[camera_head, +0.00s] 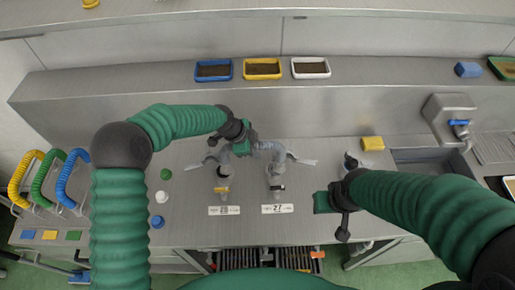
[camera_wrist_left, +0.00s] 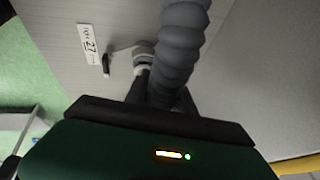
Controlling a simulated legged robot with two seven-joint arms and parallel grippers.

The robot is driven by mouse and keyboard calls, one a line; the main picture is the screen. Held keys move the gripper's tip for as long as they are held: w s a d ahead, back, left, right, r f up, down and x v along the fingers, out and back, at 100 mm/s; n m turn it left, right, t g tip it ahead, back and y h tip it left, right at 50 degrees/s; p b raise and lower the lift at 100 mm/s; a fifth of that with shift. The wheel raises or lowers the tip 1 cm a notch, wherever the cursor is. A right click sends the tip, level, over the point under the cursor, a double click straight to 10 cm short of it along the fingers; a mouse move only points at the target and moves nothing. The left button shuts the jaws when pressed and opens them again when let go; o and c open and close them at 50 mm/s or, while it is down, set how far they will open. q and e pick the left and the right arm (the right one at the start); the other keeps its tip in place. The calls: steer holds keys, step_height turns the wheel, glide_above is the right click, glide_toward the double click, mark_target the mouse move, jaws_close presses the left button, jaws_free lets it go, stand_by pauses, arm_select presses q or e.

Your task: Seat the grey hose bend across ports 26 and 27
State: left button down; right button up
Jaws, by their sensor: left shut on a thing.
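The grey hose bend (camera_head: 267,146) is an arched, ribbed tube above the labels for port 26 (camera_head: 223,210) and port 27 (camera_head: 278,208). My left gripper (camera_head: 240,138) is shut on the bend from its left side. In the left wrist view the ribbed hose (camera_wrist_left: 180,45) rises from the jaws, with the port 27 fitting (camera_wrist_left: 143,58) and label beside it. The bend's legs come down near the port fittings; I cannot tell whether they are seated. My right gripper (camera_head: 333,203) is right of port 27, apart from the bend; its jaw opening is unclear.
Blue, yellow and white trays (camera_head: 262,68) stand on the back ledge. A yellow sponge (camera_head: 372,143) and a sink (camera_head: 425,160) are at right. Small caps (camera_head: 164,174) lie left of port 26.

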arm_select(q)
steer(key=shift+a+f+b, duration=0.25)
steer(key=shift+a+b, duration=0.15)
steer(key=shift+a, duration=0.85)
arm_select(e)
steer(key=shift+a+f, duration=0.25)
steer(key=shift+a, duration=0.6)
arm_select(q)
steer(key=shift+d, duration=0.1)
arm_select(e)
steer(key=shift+s+d, duration=0.1)
arm_select(q)
steer(key=shift+d, duration=0.1)
steer(key=c, duration=1.1)
jaws_free()
steer(key=shift+d, duration=0.15)
steer(key=shift+o, duration=0.7)
arm_select(e)
steer(key=shift+d, duration=0.25)
steer(key=shift+a, duration=0.1)
